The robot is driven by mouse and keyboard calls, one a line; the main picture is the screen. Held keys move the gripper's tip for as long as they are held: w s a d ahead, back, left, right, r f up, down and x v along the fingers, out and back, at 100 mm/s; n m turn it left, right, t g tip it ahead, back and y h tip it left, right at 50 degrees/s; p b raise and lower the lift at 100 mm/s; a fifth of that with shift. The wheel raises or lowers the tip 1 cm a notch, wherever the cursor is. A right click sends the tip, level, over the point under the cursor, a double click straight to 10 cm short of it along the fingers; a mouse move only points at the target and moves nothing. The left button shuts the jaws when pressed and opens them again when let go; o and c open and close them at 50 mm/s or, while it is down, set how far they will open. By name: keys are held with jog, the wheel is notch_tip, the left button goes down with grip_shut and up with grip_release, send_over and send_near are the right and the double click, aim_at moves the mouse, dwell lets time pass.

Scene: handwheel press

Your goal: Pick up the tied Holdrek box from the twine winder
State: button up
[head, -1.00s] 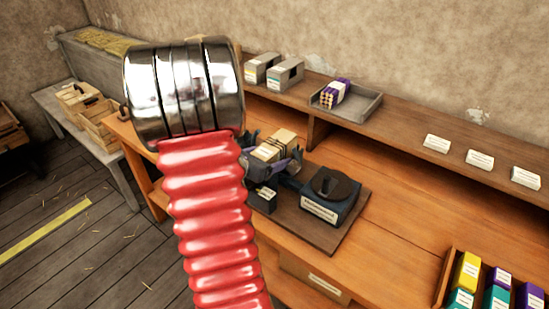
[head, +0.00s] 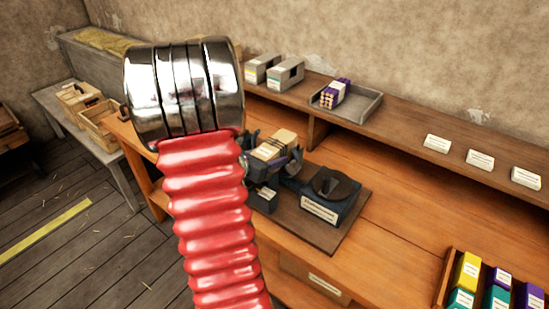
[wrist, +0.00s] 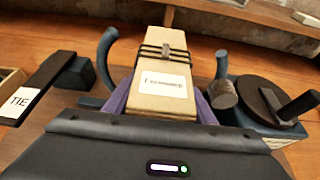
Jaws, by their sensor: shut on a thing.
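The tied Holdrek box (wrist: 160,82) is tan, with dark twine around its far part and a knot on top. A white label faces my wrist camera, its print not clearly readable. My gripper (wrist: 165,98) is shut on the box, with a purple finger along each side. In the head view the box (head: 277,143) shows beyond my red arm, among the dark parts of the twine winder (head: 325,198). In the wrist view the winder's curved blue-grey arms (wrist: 107,48) stand on both sides of the box. I cannot tell whether the box still touches the winder.
A dark lever marked TIE (wrist: 45,85) lies left of the box, and a round crank drum (wrist: 268,100) lies right. Behind, a shelf (head: 400,128) holds grey boxes (head: 285,73) and a tray (head: 350,108). A crate of coloured boxes (head: 490,285) stands at lower right.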

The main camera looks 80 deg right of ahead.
jog(key=shift+c, duration=1.2)
notch_tip(320, 180, up, 10)
jog(key=shift+r, duration=0.1)
jog(key=shift+w, duration=0.1)
